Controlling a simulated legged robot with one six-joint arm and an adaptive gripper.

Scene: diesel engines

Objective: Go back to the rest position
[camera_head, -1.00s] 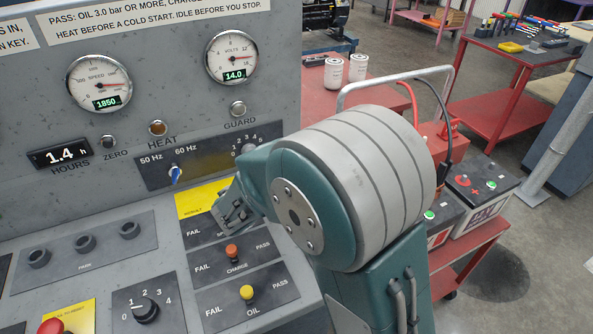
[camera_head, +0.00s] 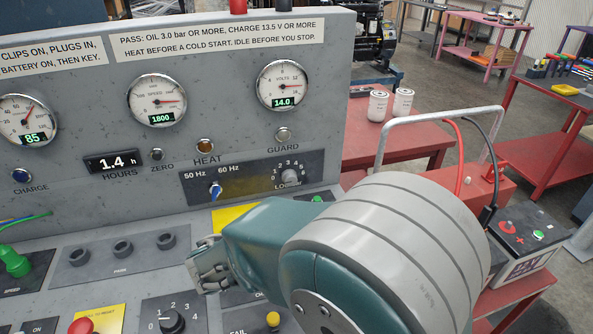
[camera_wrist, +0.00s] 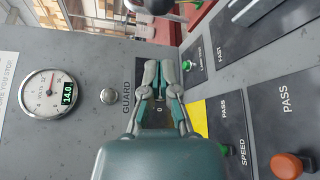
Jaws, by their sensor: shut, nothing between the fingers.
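My gripper (camera_head: 208,265) is in front of the grey control console (camera_head: 335,95) in the head view, above its sloped lower panel. In the wrist view my gripper (camera_wrist: 160,70) has its fingertips together with nothing between them. The fingers there overlap the panel below the GUARD label. My teal and grey arm covers the right part of the lower panel, including most of the result switches. I cannot tell whether the fingers touch the panel.
The volts gauge (camera_head: 283,86) reads 14.0 and the speed gauge (camera_head: 157,101) reads 1800. A red stop button (camera_head: 81,326), a rotary knob (camera_head: 172,320) and a green lever (camera_head: 14,262) stand on the lower panel. A battery (camera_head: 525,240) sits on a red cart at right.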

